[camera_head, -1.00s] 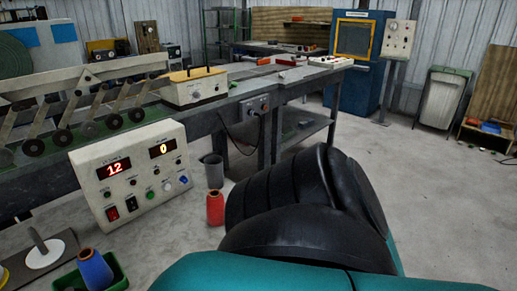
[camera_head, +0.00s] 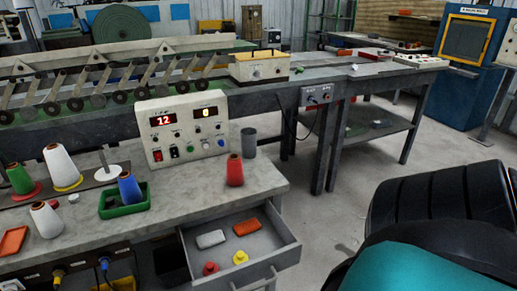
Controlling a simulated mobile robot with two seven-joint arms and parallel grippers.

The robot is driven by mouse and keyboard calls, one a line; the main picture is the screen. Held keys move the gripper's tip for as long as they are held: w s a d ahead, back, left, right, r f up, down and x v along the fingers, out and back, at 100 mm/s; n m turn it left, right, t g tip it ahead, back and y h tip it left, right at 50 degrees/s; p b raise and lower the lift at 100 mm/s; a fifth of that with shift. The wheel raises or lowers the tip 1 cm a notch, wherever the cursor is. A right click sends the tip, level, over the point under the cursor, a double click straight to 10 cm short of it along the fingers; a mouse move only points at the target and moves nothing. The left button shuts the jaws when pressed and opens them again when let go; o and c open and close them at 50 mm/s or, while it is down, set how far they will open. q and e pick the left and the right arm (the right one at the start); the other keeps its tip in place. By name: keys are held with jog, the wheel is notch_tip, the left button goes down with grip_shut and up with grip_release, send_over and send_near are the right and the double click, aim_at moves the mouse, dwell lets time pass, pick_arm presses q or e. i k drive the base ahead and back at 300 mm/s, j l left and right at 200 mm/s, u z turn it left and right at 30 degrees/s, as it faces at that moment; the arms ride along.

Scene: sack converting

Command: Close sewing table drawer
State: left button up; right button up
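The sewing table drawer (camera_head: 282,262) is pulled open at the front right of the grey sewing table (camera_head: 258,181). Its handle shows at the bottom edge of the view, partly cut off. Inside lie a pale grey block (camera_head: 211,239), an orange block (camera_head: 246,227), a small red piece (camera_head: 210,268) and a small yellow piece (camera_head: 240,258). A black and teal part of my own arm fills the lower right, apart from the drawer in the picture. Neither gripper is in view.
A control box (camera_head: 183,130), a red cone (camera_head: 235,171), a grey cup (camera_head: 248,142) and a green tray (camera_head: 125,203) with a blue cone stand on the tabletop. Open concrete floor (camera_head: 330,210) lies right of the drawer.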

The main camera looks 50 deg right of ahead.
aim_at(270, 250)
jog(key=z, duration=0.4)
jog(key=l+z, duration=0.15)
jog(key=z, duration=0.7)
jog(key=i+z, duration=0.25)
jog(key=k, duration=0.15)
jog(key=l+z, duration=0.05)
